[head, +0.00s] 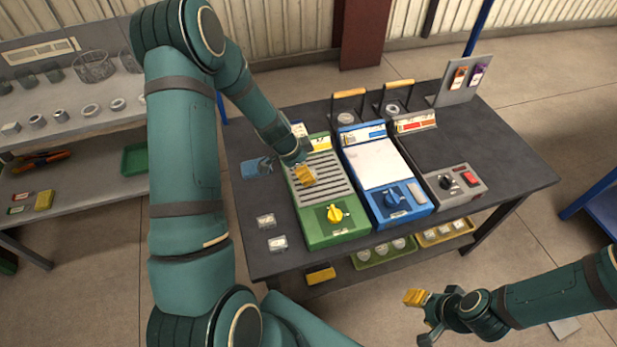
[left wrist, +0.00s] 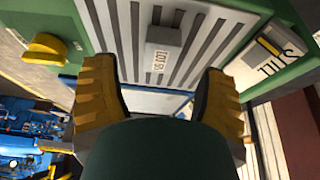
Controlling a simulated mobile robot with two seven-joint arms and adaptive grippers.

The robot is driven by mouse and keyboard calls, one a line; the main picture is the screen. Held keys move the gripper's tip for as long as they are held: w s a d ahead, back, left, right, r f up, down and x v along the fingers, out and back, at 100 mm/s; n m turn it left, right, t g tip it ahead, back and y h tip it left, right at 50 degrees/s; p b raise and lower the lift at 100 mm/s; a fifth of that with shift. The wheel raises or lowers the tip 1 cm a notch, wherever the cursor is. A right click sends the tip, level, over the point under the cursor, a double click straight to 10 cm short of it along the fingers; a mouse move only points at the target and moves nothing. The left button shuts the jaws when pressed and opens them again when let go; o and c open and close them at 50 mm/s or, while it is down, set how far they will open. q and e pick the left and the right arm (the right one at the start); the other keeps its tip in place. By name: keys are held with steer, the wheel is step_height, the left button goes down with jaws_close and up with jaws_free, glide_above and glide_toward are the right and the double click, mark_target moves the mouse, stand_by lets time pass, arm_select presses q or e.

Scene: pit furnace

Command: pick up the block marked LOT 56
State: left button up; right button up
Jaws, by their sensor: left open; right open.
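In the left wrist view the small grey block marked LOT 56 (left wrist: 163,48) lies on the slatted top of the green unit (left wrist: 262,75). My left gripper (left wrist: 160,92) is open, its yellow-padded fingers apart on either side below the block in the picture, not gripping it. In the head view my left gripper (head: 304,174) is over the green unit's slats (head: 325,187) and seems to hide the block. My right gripper (head: 420,313) is open and empty, out in front of the table at the lower right.
Beside the green unit stand a blue unit (head: 386,172) and a grey control box (head: 455,185) with a red switch. Two small pale blocks (head: 265,221) (head: 277,243) lie on the dark table (head: 505,155) left of the green unit.

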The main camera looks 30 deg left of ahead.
arm_select(q)
steer(key=x, duration=0.3)
steer(key=shift+f, duration=0.4)
jaws_close()
